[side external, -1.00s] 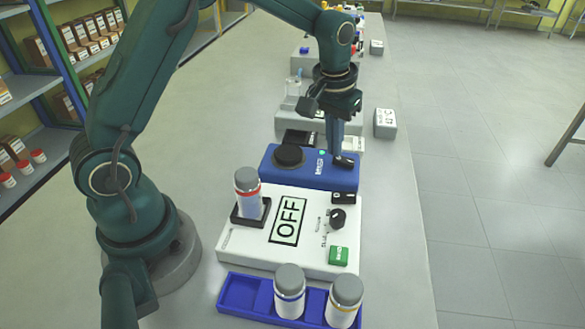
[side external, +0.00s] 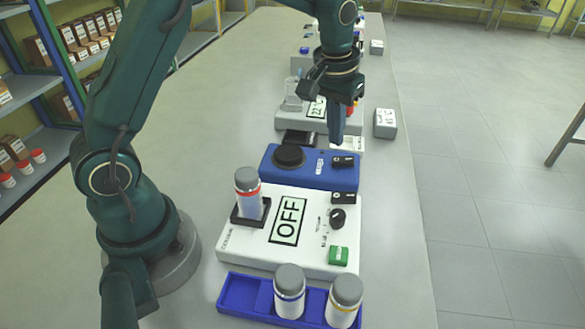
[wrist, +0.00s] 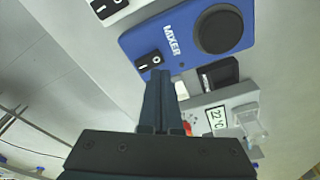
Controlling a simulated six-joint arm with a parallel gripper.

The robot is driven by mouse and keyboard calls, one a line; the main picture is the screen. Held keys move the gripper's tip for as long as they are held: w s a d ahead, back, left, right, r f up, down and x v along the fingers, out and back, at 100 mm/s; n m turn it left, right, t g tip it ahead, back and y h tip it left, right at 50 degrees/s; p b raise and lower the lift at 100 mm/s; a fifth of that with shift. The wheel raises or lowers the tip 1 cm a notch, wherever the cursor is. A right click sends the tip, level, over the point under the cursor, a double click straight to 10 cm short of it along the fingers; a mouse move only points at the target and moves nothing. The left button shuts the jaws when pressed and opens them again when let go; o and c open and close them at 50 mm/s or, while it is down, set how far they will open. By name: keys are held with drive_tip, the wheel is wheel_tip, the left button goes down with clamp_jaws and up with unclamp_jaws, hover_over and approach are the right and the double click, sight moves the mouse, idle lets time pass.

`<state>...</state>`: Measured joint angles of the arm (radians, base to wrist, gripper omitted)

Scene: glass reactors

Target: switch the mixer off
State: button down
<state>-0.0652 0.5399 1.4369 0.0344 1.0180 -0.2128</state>
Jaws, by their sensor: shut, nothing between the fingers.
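The mixer is a blue box (side external: 290,178) with a round black pad (side external: 289,156) on its left and a black rocker switch (side external: 343,161) on its right. In the wrist view the mixer (wrist: 150,42) shows its MIXER label and its switch (wrist: 149,62) marked I and O. The small indicator (wrist: 181,65) beside the label looks dark. My gripper (side external: 336,140) is shut and empty, pointing down just behind the switch and apart from it. In the wrist view its fingertips (wrist: 159,74) appear beside the switch.
A white device (side external: 255,238) with an OFF display and a capped bottle (side external: 248,190) stands in front of the mixer. A blue tray (side external: 240,292) with two bottles is nearest. Behind the mixer stands a device with a 22 °C display (side external: 317,108) and a beaker (side external: 292,92).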

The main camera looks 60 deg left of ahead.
sight(333, 160)
drive_tip(key=shift+r, duration=1.8)
drive_tip(key=s+d+r+m+t, duration=0.1)
drive_tip(key=s+d+r+t, duration=0.15)
drive_tip(key=s+r, duration=0.7)
drive_tip(key=s+f, duration=0.2)
drive_tip(key=s, duration=0.1)
drive_tip(key=s+f+m+t, duration=0.1)
drive_tip(key=s+f, duration=0.1)
drive_tip(key=s, duration=0.2)
drive_tip(key=s+f+m, duration=0.1)
drive_tip(key=s+f, duration=0.1)
drive_tip(key=s, duration=0.1)
drive_tip(key=shift+s+d+f, duration=0.2)
drive_tip(key=shift+d+f, duration=0.05)
